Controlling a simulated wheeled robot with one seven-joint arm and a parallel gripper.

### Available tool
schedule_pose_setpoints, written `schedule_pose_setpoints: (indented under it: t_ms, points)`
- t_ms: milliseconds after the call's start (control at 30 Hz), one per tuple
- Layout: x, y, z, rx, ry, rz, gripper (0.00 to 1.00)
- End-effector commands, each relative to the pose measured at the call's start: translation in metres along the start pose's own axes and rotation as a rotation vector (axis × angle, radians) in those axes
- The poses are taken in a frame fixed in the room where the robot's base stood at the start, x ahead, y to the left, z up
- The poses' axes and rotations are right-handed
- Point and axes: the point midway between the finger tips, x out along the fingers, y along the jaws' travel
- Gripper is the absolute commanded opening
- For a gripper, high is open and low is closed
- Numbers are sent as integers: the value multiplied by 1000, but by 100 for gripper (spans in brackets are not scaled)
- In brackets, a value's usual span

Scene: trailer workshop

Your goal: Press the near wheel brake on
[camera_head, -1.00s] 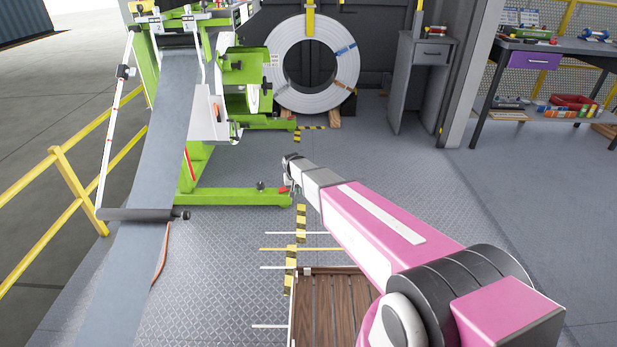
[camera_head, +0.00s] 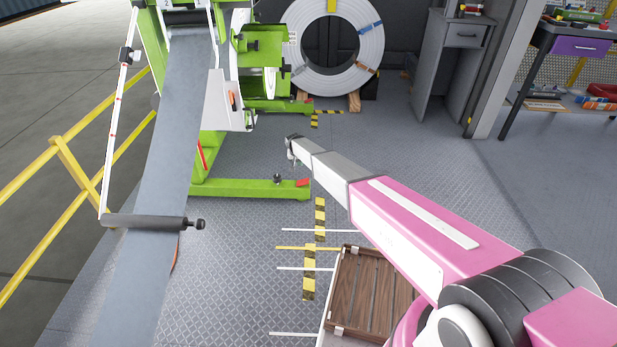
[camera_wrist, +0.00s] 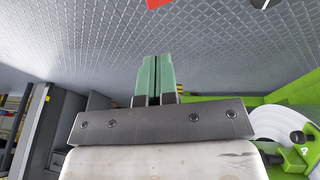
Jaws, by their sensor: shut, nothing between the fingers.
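The near wheel brake shows as a small red pedal (camera_head: 303,182) at the right end of the green machine's near foot (camera_head: 250,189). A red piece cut off by the top edge of the wrist view (camera_wrist: 158,3) appears to be the same pedal. My gripper (camera_head: 291,158) is above and slightly left of the pedal in the head view, apart from it. Its green fingers (camera_wrist: 157,60) are shut together and empty in the wrist view. The pedal's tilt is too small to tell.
A wooden pallet (camera_head: 365,290) lies below my arm. A steel coil (camera_head: 335,70) stands behind. Open patterned floor (camera_head: 400,150) lies right of the pedal.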

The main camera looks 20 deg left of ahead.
Motion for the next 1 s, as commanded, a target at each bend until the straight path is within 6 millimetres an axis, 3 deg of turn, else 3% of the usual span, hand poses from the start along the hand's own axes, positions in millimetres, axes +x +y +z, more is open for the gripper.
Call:
schedule_pose_setpoints:
  t_ms: [267, 800, 1000]
  points:
    - [11, 0, -1, 0, -1, 0, 0]
    - [106, 0, -1, 0, -2, 0, 0]
    - [128, 8, 8, 0, -1, 0, 0]
